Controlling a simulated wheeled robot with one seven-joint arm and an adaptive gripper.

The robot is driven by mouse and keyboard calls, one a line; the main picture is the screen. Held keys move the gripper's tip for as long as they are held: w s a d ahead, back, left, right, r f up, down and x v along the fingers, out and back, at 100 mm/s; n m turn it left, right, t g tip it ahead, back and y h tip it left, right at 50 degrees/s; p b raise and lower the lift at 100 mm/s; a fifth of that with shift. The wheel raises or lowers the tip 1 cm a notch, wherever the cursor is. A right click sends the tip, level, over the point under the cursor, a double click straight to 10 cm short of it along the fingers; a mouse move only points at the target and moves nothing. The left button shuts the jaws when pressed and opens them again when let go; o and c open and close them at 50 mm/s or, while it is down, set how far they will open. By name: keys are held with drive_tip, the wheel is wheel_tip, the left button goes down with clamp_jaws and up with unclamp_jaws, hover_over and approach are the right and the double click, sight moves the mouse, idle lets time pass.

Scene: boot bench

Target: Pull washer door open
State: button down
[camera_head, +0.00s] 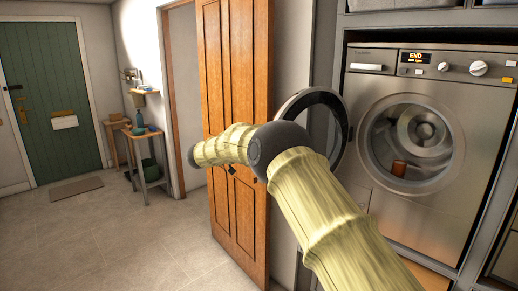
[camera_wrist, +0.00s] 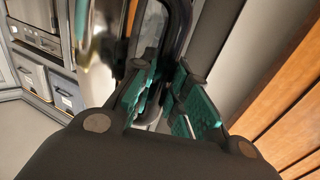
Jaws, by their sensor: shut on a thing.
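The washer (camera_head: 430,150) is a grey front-loader on the right in the head view, its display reading END. Its round door (camera_head: 341,122) stands swung wide open to the left, with a dark rim and part of it hidden behind my arm. The drum opening (camera_head: 411,143) is uncovered, with a brown item (camera_head: 399,168) inside. In the wrist view, my gripper (camera_wrist: 160,98) has its green-padded fingers closed around a dark curved piece (camera_wrist: 183,28), which looks like the washer door's rim or handle. My gripper is hidden in the head view.
A tall wooden door (camera_head: 236,90) stands open left of the washer, close behind my arm. A small side table (camera_head: 147,160) is by the far wall. A green front door (camera_head: 52,100) is at the far left. The tiled floor (camera_head: 110,235) is clear at left.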

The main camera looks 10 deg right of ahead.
drive_tip(key=shift+d, duration=0.1)
drive_tip(key=c, duration=1.4)
unclamp_jaws()
drive_tip(key=shift+d, duration=0.1)
drive_tip(key=shift+a, duration=0.2)
drive_tip(key=v, duration=1.2)
drive_tip(key=shift+d+f, duration=0.1)
